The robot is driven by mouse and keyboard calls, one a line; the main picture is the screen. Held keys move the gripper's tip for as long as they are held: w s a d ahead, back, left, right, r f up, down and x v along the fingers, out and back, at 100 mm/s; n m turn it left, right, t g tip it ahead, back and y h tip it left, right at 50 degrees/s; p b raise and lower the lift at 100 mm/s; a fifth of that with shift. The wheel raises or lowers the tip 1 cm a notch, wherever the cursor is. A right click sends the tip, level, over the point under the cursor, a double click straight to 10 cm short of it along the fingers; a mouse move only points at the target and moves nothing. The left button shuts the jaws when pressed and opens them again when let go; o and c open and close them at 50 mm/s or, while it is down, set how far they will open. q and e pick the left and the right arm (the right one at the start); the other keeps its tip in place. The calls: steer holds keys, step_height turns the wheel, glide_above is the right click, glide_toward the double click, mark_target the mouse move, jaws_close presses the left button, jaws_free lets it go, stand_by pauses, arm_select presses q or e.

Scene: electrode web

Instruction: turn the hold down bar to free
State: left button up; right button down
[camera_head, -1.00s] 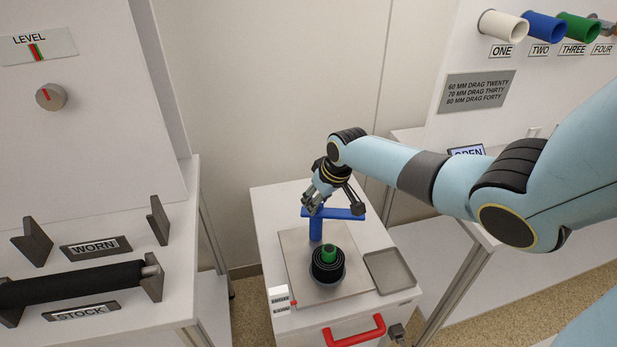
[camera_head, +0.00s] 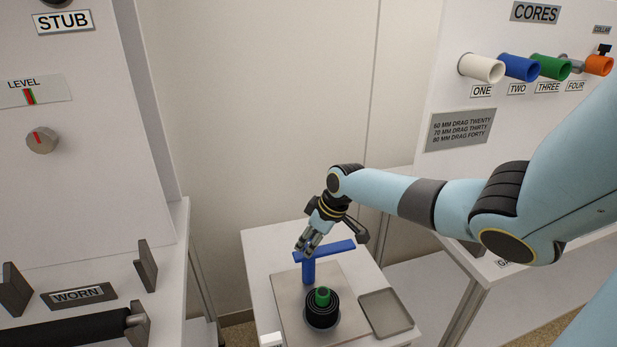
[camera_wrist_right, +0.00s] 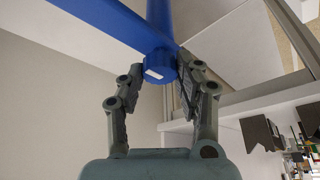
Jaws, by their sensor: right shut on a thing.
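The blue hold down bar (camera_head: 338,248) lies level on top of an upright blue post (camera_head: 308,271). Its longer arm points right and slightly to the back. My right gripper (camera_head: 304,246) is at the post end of the bar, shut on it. In the right wrist view, the fingers (camera_wrist_right: 160,78) stand on both sides of the bar's round blue hub (camera_wrist_right: 157,66), which has a white mark. The bar (camera_wrist_right: 100,20) runs to the upper left there. A black roll (camera_head: 322,312) with a green core (camera_head: 322,296) stands in front of the post. My left gripper is out of view.
The post and roll stand on a grey plate (camera_head: 290,305) on a white cabinet. An empty grey tray (camera_head: 386,313) lies right of the plate. A white bench with the WORN label (camera_head: 78,295) is at left. A panel with coloured cores (camera_head: 520,68) is at right.

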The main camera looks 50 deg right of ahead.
steer(key=c, duration=0.9)
jaws_free()
steer(key=shift+r, duration=0.15)
steer(key=v, duration=1.1)
steer(key=shift+s+r, duration=0.3)
steer(key=shift+d, duration=0.1)
